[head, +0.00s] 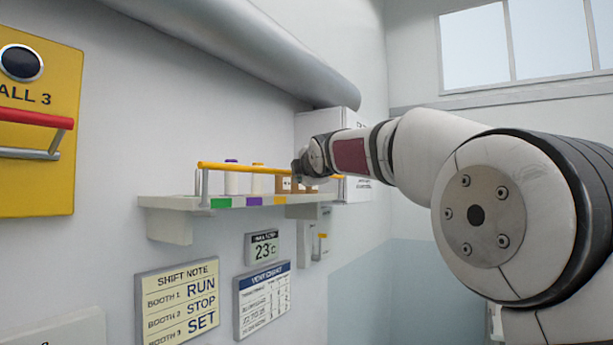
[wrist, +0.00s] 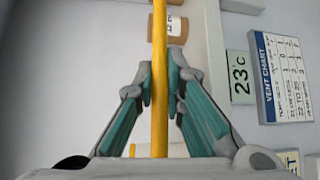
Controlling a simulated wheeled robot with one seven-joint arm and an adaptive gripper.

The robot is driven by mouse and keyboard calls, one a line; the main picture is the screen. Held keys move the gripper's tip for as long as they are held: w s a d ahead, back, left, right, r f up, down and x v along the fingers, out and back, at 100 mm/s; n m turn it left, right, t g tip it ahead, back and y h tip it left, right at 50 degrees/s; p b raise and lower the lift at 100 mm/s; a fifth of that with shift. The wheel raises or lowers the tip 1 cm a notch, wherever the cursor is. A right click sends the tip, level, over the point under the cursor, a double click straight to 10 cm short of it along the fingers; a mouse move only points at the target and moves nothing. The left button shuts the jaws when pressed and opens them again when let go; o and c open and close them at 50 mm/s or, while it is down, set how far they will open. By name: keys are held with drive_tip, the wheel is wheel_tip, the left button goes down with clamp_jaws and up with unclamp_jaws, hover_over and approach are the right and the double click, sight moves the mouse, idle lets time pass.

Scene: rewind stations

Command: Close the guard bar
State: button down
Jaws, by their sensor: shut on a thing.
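The yellow guard bar (head: 238,168) runs along the front of a wall shelf (head: 180,201) in the head view, level and above the shelf's front edge. A grey post stands under its left end. In the wrist view the bar (wrist: 159,45) runs upright through the picture between my fingers. My gripper (wrist: 161,95) is shut on the bar, with a teal pad on either side of it. In the head view my gripper (head: 304,172) is at the right part of the bar and hides a piece of it.
Two bottles, one with a purple cap (head: 231,178) and one with a yellow cap (head: 256,179), stand on the shelf behind the bar. A thermometer display (head: 262,248) and notes hang below. A thick pipe (head: 230,45) runs above.

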drive_tip(key=shift+a, duration=0.15)
idle(0.5)
drive_tip(key=c, duration=1.7)
unclamp_jaws()
drive_tip(key=shift+w, duration=0.1)
drive_tip(key=shift+o, duration=0.2)
drive_tip(key=s+d+r, duration=0.1)
drive_tip(key=s, duration=1)
drive_tip(key=shift+s+d+r, duration=0.3)
drive_tip(key=shift+s+r, duration=0.1)
drive_tip(key=s+d+f+m+g+h, duration=0.1)
drive_tip(key=s+d+f+m+g, duration=0.2)
drive_tip(key=s+f+m, duration=0.4)
drive_tip(key=s+d+f+m+g, duration=0.4)
drive_tip(key=s+f+m, duration=0.3)
drive_tip(key=s+f, duration=0.9)
drive_tip(key=s+d+f+m+g+h, duration=0.1)
drive_tip(key=s+d+f+m+g, duration=0.3)
drive_tip(key=s+f+m, duration=0.3)
drive_tip(key=s+d+f, duration=0.1)
drive_tip(key=s+f, duration=0.3)
drive_tip(key=s, duration=0.6)
drive_tip(key=shift+f+h, duration=0.2)
drive_tip(key=shift+h, duration=0.1)
